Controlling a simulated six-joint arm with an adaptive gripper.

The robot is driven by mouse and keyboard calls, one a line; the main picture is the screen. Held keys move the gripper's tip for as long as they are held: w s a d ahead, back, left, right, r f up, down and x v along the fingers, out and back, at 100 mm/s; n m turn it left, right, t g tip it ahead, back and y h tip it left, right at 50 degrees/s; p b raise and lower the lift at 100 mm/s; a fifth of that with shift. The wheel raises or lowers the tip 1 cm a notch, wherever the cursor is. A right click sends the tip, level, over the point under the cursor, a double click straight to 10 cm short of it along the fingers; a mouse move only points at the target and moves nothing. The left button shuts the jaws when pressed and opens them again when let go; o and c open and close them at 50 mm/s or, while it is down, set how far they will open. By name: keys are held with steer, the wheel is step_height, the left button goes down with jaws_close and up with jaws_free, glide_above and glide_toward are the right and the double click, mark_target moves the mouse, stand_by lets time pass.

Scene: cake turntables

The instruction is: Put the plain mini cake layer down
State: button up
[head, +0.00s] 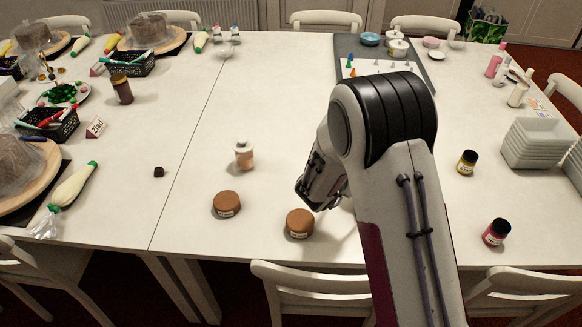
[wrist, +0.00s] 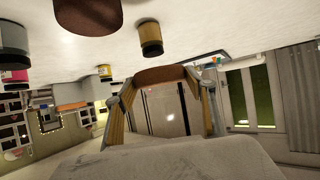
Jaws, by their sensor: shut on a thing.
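In the wrist view, my gripper (wrist: 164,98) has a finger on each side of a brown round cake layer (wrist: 165,75) and is shut on it. That view is upside down, with the table at the top. Another labelled brown layer (head: 227,204) lies flat further left. I cannot tell from the head view which layer is held. A brown round thing (wrist: 87,14) is also close in the wrist view.
Jars (head: 467,162) (head: 496,232) and stacked white trays (head: 536,143) stand to the right. The table centre is largely clear. Chairs line the front edge.

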steer(key=w+a+r+n+t+y, duration=0.25)
steer(key=w+a+n+y, duration=0.45)
steer(key=w, duration=0.4)
steer(key=a+f+n+g+y, duration=0.3)
steer(key=a+n+y, duration=0.4)
steer(key=a, duration=0.4)
steer(key=shift+f+n+g, duration=0.3)
steer(key=shift+f+g, duration=0.05)
steer(key=shift+f, duration=0.15)
stand_by(0.5)
steer(key=shift+s+y, duration=0.1)
steer(key=shift+y, duration=0.2)
steer(key=shift+a+f, duration=0.1)
steer(key=shift+f, duration=3)
steer(key=shift+f, duration=1.9)
steer(key=shift+f, duration=0.1)
